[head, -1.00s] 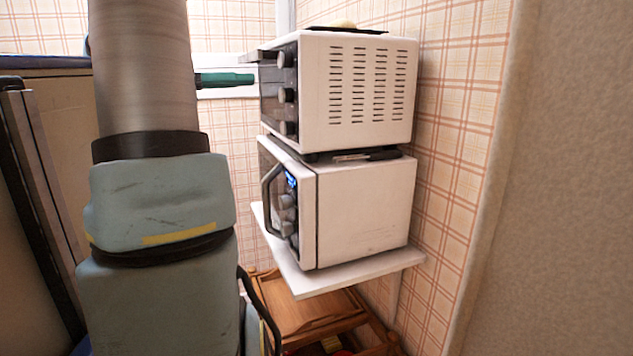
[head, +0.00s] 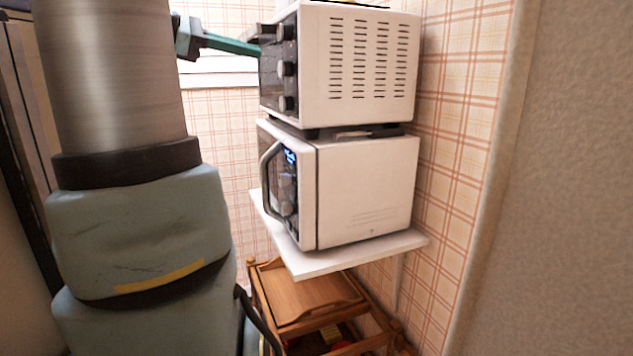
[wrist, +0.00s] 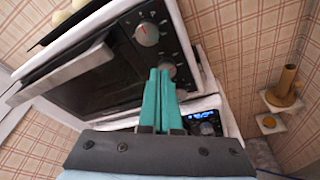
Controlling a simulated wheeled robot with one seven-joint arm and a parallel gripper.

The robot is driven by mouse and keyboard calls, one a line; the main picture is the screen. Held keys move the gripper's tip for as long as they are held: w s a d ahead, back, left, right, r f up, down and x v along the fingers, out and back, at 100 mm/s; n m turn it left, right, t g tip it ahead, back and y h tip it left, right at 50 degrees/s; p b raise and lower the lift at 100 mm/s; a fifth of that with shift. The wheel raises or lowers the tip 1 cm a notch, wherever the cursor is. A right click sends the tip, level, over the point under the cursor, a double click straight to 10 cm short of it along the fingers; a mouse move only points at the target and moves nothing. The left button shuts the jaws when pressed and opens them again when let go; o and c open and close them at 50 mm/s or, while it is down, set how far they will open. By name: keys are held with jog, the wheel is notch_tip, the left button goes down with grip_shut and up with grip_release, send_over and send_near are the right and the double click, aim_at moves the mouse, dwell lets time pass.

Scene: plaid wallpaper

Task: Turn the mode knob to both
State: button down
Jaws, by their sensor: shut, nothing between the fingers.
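The white toaster oven (head: 365,70) has a black front with a column of three knobs. In the head view the top knob (head: 285,32), middle knob (head: 285,68) and bottom knob (head: 285,103) are seen from the side. I cannot read which one is the mode knob. In the wrist view one knob (wrist: 147,33) shows a red mark, and another knob (wrist: 168,69) lies just beyond my fingertips, partly hidden. My gripper (head: 254,49) has teal fingers, shut together and empty, pointing at the oven front. The fingers (wrist: 160,72) also show in the wrist view. Contact cannot be told.
A white microwave (head: 365,190) stands under the oven on a white wall shelf (head: 345,258). The oven's door handle (wrist: 65,75) sticks out beside the knobs. A wooden cart (head: 310,295) is below. A wall edge (head: 490,200) stands at the right.

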aim_at(285, 68)
jog(key=shift+d+r+x, duration=0.1)
jog(key=shift+r+x, duration=0.15)
jog(key=shift+x, duration=0.9)
jog(key=shift+d+r+x, duration=0.1)
jog(key=shift+r+x, duration=0.1)
jog(key=shift+x, duration=1)
jog(key=shift+s+f+b, duration=0.2)
jog(key=shift+f+b, duration=0.1)
jog(key=shift+s+d+f+b, duration=0.25)
jog(key=shift+s+b, duration=0.15)
jog(key=shift+b, duration=0.15)
jog(key=shift+s+d+f+b, duration=0.1)
jog(key=shift+s+f+b, duration=0.2)
jog(key=shift+s+b, duration=0.2)
